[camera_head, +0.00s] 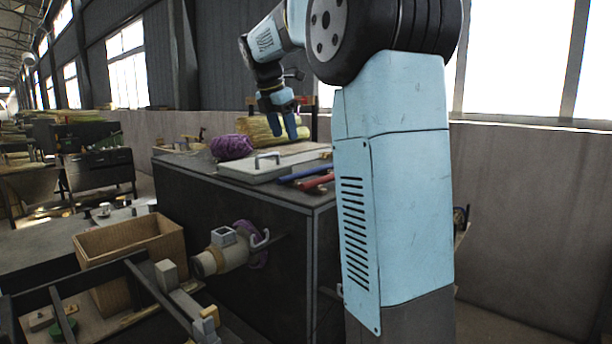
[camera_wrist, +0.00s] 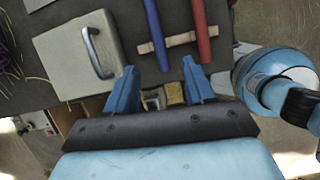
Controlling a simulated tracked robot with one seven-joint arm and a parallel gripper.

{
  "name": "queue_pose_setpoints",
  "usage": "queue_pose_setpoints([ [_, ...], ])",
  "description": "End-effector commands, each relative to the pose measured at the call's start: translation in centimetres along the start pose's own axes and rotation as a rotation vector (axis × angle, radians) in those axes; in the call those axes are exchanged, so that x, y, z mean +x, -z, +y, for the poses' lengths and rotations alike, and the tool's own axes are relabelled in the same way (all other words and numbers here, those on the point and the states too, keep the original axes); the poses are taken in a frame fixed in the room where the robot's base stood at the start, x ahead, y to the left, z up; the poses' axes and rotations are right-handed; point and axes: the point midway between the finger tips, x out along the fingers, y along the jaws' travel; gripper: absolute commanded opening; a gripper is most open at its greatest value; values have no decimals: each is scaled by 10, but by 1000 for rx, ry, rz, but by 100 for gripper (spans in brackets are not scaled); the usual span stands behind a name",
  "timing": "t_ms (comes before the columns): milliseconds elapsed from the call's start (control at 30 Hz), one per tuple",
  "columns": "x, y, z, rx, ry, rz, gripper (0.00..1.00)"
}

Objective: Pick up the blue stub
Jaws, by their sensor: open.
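The blue stub (camera_head: 303,173) is a thin round rod lying on the dark bench top near its right front edge. In the wrist view the blue stub (camera_wrist: 156,35) runs down from the top edge, beside a parallel red stub (camera_wrist: 201,32), also seen in the head view (camera_head: 316,182). My gripper (camera_head: 284,132) is open and empty, pointing down above the bench. In the wrist view its blue fingers (camera_wrist: 160,82) are spread, and the blue stub's near end lies just beyond the gap between them.
A pale box or board with a metal handle (camera_head: 255,168) lies left of the stubs. A purple bundle (camera_head: 231,147) and straw bundles (camera_head: 262,131) are behind it.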

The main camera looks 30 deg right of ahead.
Motion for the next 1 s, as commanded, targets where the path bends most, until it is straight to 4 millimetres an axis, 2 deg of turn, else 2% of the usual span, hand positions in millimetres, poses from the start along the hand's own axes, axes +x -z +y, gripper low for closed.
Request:
queue_pose_setpoints([
  [100,1,-5,11,-66,16,-11,53],
  [233,10,-7,14,-92,22,-15,53],
  [600,70,-6,12,-92,22,-14,53],
  [1000,101,-6,9,-92,22,-14,53],
])
